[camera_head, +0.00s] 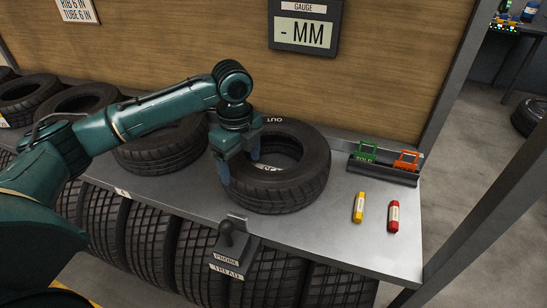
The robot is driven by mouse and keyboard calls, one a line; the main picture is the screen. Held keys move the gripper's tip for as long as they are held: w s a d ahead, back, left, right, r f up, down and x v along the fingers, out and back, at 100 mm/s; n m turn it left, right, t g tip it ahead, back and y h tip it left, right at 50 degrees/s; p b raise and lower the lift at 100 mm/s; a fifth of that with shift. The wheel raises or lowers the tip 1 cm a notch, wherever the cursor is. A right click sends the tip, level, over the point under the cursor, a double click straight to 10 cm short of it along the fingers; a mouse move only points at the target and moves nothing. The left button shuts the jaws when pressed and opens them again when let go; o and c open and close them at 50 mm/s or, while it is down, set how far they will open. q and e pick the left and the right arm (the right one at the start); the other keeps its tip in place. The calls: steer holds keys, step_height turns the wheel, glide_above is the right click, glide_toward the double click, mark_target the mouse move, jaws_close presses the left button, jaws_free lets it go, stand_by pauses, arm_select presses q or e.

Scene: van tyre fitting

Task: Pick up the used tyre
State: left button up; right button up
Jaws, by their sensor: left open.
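The tyre (295,190) nearest my left gripper lies flat on the grey metal shelf, with the letters "OUT" on its far upper rim. More lettering shows through its centre hole, partly hidden. My left gripper (240,172) points down at the tyre's left side. Its fingers are open, one at the outer left edge and one over the centre hole, with the tyre's wall between them. I cannot tell whether they touch the rubber. My right gripper is not in view.
Other tyres (160,150) lie flat to the left, and several stand upright below the shelf (330,235). A probe holder (235,250) sits at the front edge. Yellow (359,207) and red (393,217) sticks lie right, before a rack with green (363,152) and orange (406,161) tools. A gauge (305,25) hangs behind.

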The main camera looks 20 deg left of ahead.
mark_target(243, 184)
arm_select(q)
step_height(243, 184, down, 8)
steer(key=shift+w+a+f+p, duration=0.1)
steer(key=shift+w+f+p, duration=0.1)
steer(key=shift+p, duration=0.1)
steer(key=shift+c, duration=0.5)
steer(key=c, duration=1.5)
steer(key=shift+r, duration=0.15)
steer(key=shift+c, duration=0.2)
